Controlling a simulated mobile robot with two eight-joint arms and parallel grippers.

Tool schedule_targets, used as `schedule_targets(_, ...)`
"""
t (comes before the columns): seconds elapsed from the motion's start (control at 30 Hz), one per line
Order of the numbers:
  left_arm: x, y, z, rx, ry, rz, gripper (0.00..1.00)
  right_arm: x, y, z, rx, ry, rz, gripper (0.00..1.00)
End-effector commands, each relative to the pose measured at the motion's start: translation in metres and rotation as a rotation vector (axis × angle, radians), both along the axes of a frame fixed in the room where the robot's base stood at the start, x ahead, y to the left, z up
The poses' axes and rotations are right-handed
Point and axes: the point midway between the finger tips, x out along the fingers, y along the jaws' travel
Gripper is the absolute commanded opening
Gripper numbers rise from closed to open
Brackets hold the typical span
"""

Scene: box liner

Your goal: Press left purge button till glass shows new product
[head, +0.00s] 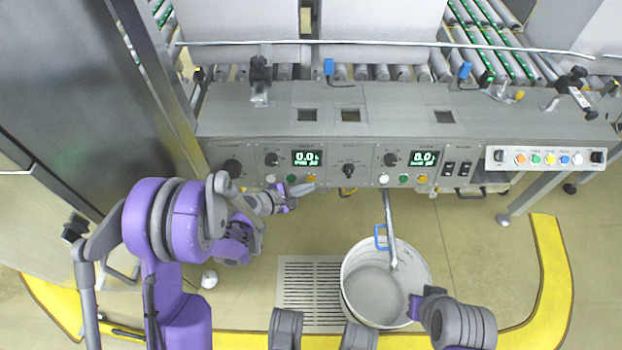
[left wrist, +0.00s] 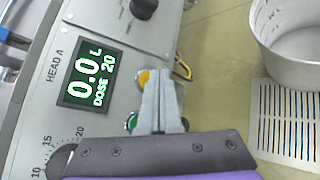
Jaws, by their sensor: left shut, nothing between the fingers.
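The grey control panel (head: 345,150) has a left head with a lit display (head: 307,158) reading 0.0; the left wrist view shows "HEAD A", 0.0 L, DOSE 20 (left wrist: 88,78). Under it are a white button (head: 270,179), a green button (head: 291,179) and a yellow button (head: 311,179). Their labels are not readable. My left gripper (head: 303,188) is shut and empty, its tips at the yellow button (left wrist: 143,76), partly covering it. I cannot tell whether they touch. The green button (left wrist: 131,121) is beside the fingers. I cannot make out a sight glass. My right gripper (head: 415,307) is by the bucket; its fingers are unclear.
A white bucket (head: 347,290) stands on the floor under a metal pipe (head: 389,215) with a blue handle (head: 380,238). A floor grate (head: 308,285) is beside it. The right head has its own display (head: 424,158) and buttons. A dark cabinet (head: 75,90) stands at left.

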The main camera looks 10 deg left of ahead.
Motion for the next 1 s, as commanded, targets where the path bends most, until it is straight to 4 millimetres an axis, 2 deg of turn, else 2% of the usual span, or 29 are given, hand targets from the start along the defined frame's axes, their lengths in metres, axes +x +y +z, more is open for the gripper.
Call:
schedule_targets(0.57, 0.0002, 0.0001, -0.0002, 0.000, 0.000, 0.000, 0.00, 0.0001, 0.0000, -0.0002, 0.000, 0.000, 0.000, 0.00)
schedule_targets(1.0, 0.0080, 0.0016, -0.0029, 0.000, 0.000, 0.000, 0.00, 0.0006, 0.0000, -0.0037, 0.000, 0.001, 0.000, 0.00)
